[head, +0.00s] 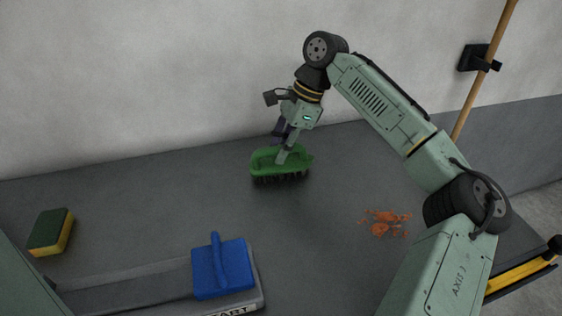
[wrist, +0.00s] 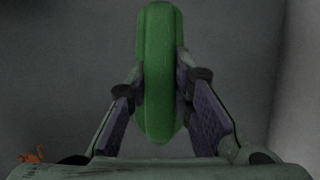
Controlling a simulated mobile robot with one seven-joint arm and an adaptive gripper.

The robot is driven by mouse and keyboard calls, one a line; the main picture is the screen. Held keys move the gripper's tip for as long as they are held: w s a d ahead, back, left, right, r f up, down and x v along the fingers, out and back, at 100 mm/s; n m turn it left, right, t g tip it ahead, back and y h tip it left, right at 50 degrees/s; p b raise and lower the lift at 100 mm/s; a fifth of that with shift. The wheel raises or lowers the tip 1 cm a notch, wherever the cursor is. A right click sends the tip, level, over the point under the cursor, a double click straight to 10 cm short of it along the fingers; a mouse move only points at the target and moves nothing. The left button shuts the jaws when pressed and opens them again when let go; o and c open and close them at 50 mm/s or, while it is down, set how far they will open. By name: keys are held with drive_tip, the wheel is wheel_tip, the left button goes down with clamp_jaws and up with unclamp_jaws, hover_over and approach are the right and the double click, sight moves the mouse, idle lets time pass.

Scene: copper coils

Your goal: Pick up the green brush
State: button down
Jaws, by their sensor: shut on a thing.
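The green brush (head: 266,163) with dark bristles is near the back of the dark grey table, close to the wall. It is upright with its bristles down; I cannot tell whether they touch the table. My gripper (head: 284,152) comes down on it from above and is shut on its handle. In the wrist view the long green handle (wrist: 158,70) lies between the two purple-padded fingers of my gripper (wrist: 160,85). The fingers partly cover the brush's sides.
A yellow and green sponge (head: 51,232) lies at the left. A blue block with a handle (head: 222,270) sits on a grey tray (head: 125,285) at the front. Orange crumbs (head: 385,222) lie right of the brush. A wooden pole (head: 484,70) is held on the wall at right.

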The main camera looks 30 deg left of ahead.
wheel_tip(320, 180, up, 10)
drive_tip(key=shift+b, duration=0.7)
drive_tip(key=c, duration=1.9)
unclamp_jaws()
drive_tip(key=shift+c, duration=0.2)
clamp_jaws()
